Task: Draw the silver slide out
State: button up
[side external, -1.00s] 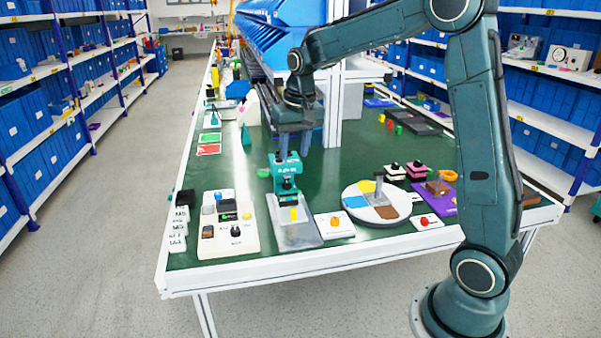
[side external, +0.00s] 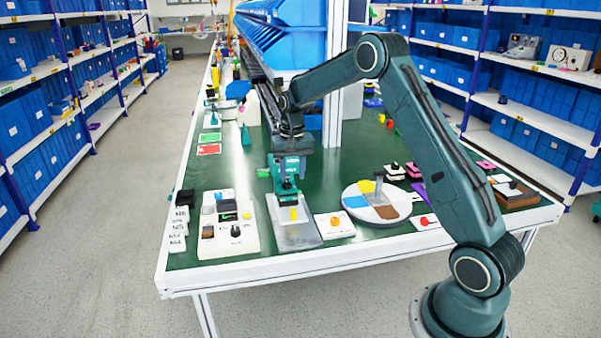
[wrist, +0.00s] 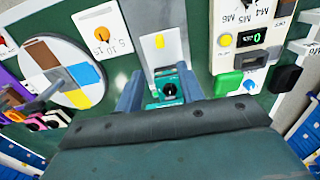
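The silver slide (side external: 309,232) is a flat pale plate with a yellow tab (side external: 293,214), at the front of a teal housing (side external: 286,186) with a black knob. In the wrist view the slide (wrist: 150,28) and its yellow tab (wrist: 159,41) point away from the housing (wrist: 171,88). My gripper (side external: 290,158) is low at the teal housing, behind the yellow tab. In the wrist view its two blue-grey fingers are spread, one on each side of the housing (wrist: 160,92). I cannot tell whether they touch it. The wrist body hides the housing's rear.
A white control panel (side external: 216,243) stands left of the slide. A white card with an orange knob (side external: 335,224) and a round coloured disc (side external: 352,200) stand on its right. The table's front edge (side external: 262,271) is close.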

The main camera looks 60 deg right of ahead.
aim_at(293, 210)
jog(key=shift+f, duration=0.1)
notch_tip(293, 210, down, 14)
jog(key=shift+r, duration=0.25)
dwell(0.5)
grip_shut()
